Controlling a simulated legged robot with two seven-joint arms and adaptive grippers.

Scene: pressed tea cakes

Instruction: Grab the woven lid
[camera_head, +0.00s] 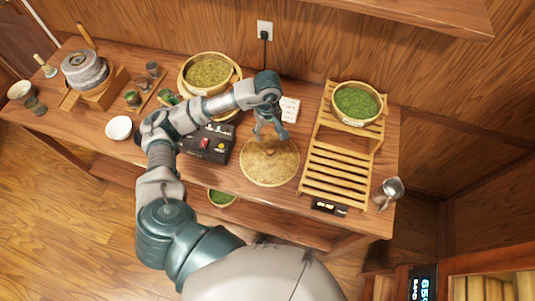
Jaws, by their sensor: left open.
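The woven lid (270,172) is a round, flat, tan disc with a small dark knob near its middle. It lies on the wooden table between the black device and the slatted rack. My left gripper (270,134) is open and points down over the lid's far part, close to the knob. I cannot tell whether the fingertips touch it. The left arm comes in from the lower left and hides part of the table and the device. My right gripper is not in view.
A black device (220,150) stands left of the lid, and a slatted wooden rack (337,173) with a basket of green leaves (357,102) stands right. A leaf-filled basket (208,72) sits behind the arm. A metal scoop (392,188) lies at the table's right end.

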